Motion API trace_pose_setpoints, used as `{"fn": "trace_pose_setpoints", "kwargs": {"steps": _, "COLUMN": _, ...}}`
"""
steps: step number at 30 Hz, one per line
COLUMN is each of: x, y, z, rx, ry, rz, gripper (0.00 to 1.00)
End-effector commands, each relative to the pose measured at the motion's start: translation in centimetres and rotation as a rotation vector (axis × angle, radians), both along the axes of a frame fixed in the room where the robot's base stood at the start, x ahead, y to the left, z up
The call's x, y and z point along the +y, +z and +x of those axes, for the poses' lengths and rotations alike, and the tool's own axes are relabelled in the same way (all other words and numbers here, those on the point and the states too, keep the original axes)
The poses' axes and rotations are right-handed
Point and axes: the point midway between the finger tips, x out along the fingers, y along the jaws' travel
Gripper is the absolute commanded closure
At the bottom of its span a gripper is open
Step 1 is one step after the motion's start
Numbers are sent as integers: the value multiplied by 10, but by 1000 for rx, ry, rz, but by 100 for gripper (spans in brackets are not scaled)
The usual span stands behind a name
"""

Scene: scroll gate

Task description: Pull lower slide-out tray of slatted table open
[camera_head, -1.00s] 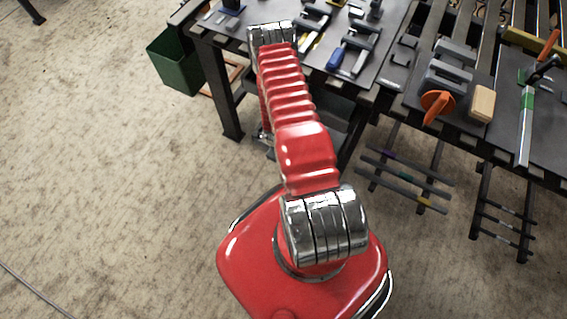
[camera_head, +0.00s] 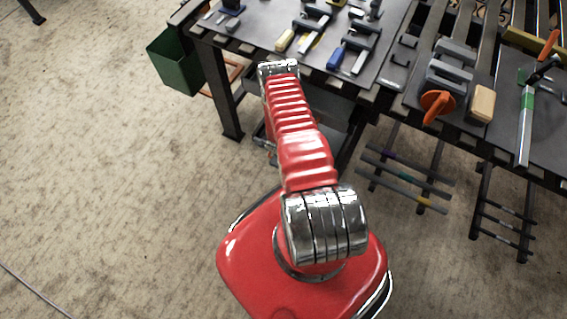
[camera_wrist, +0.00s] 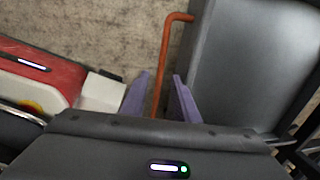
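The slatted table (camera_head: 385,100) stands at upper centre and right in the head view. A grey tray (camera_head: 338,118) shows below its top, partly hidden behind my arm. In the wrist view a smooth grey tray surface (camera_wrist: 255,65) fills the upper right. An orange bar handle (camera_wrist: 167,60) runs along its left side, bent toward it at the top. My gripper (camera_wrist: 162,92) is open, with purple fingers on either side of the handle's near end in the picture. Contact and depth cannot be told. In the head view my gripper is mostly hidden by my arm.
A green bin (camera_head: 175,62) stands left of the table's dark leg (camera_head: 222,105). Tools, including a blue-handled one (camera_head: 336,58), lie on the tabletop. Dark racks (camera_head: 405,180) hang below it at right.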

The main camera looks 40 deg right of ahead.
Motion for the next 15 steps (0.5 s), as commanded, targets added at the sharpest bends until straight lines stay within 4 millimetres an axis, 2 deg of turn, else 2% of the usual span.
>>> {"fn": "trace_pose_setpoints", "kwargs": {"steps": 6, "x": -3, "y": -18, "z": 1, "rx": 0, "ry": 0, "rz": 1, "gripper": 72}}
{"fn": "trace_pose_setpoints", "kwargs": {"steps": 15, "x": -4, "y": -22, "z": 2, "rx": 0, "ry": 0, "rz": 0, "gripper": 72}}
